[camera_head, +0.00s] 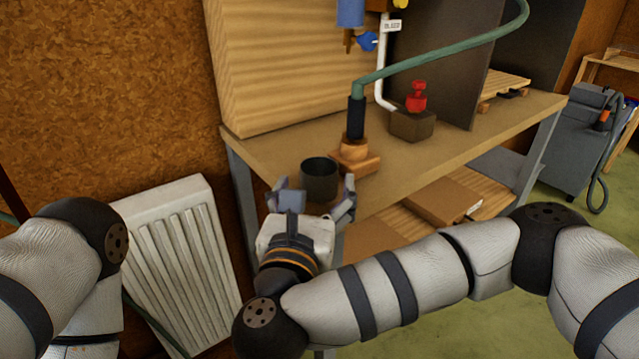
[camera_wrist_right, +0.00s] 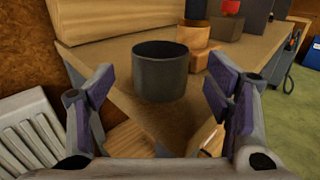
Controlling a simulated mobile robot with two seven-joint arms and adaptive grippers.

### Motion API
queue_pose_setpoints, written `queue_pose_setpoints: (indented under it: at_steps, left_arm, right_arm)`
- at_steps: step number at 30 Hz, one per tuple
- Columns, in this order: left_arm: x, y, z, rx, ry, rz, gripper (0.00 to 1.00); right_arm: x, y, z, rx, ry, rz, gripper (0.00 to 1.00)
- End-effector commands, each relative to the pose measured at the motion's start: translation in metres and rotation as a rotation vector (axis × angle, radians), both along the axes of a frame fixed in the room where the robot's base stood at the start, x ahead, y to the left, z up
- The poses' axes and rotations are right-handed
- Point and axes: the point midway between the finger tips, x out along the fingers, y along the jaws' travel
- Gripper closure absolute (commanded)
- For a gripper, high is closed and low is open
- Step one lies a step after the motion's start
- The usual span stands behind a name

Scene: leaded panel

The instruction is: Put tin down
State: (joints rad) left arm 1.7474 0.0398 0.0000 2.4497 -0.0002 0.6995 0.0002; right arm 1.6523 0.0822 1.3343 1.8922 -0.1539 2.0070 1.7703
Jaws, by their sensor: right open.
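The tin (camera_head: 319,181) is a dark grey, open-topped cylinder. It stands upright on the wooden bench top (camera_head: 250,146) near the front left corner. In the right wrist view the tin (camera_wrist_right: 160,72) is ahead, between the two fingers and beyond their tips. My right gripper (camera_head: 314,203) is open and empty, just in front of the tin; its purple-padded fingers also show in the right wrist view (camera_wrist_right: 160,92). The fingers are apart from the tin. My left arm shows at the left edge, but its gripper is out of view.
A wooden stand (camera_head: 357,160) with a black-handled tool and green hose is right behind the tin. A block with a red knob (camera_head: 416,98) stands further right. A white radiator (camera_head: 180,240) is left of the bench. Boards lie on the lower shelf.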

Motion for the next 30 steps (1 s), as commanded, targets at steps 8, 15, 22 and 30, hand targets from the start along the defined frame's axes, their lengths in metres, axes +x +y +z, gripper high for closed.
queue_pose_setpoints:
  at_steps: [8, 15, 22, 30]
  left_arm:
    - [0.004, 0.000, 0.002, 0.000, -0.011, 0.000, 0.32]
    - [0.003, 0.000, 0.002, 0.000, -0.010, 0.000, 0.32]
    - [0.003, 0.000, 0.002, 0.000, -0.010, 0.000, 0.32]
    - [0.003, 0.000, 0.002, 0.000, -0.010, 0.000, 0.32]
  right_arm:
    - [0.045, -0.009, 0.013, 0.001, -0.013, -0.002, 0.28]
    - [0.051, -0.009, 0.013, 0.001, -0.011, 0.001, 0.28]
    - [0.051, -0.009, 0.013, 0.001, -0.012, 0.001, 0.73]
    - [0.050, -0.009, 0.013, 0.000, -0.012, 0.001, 0.80]
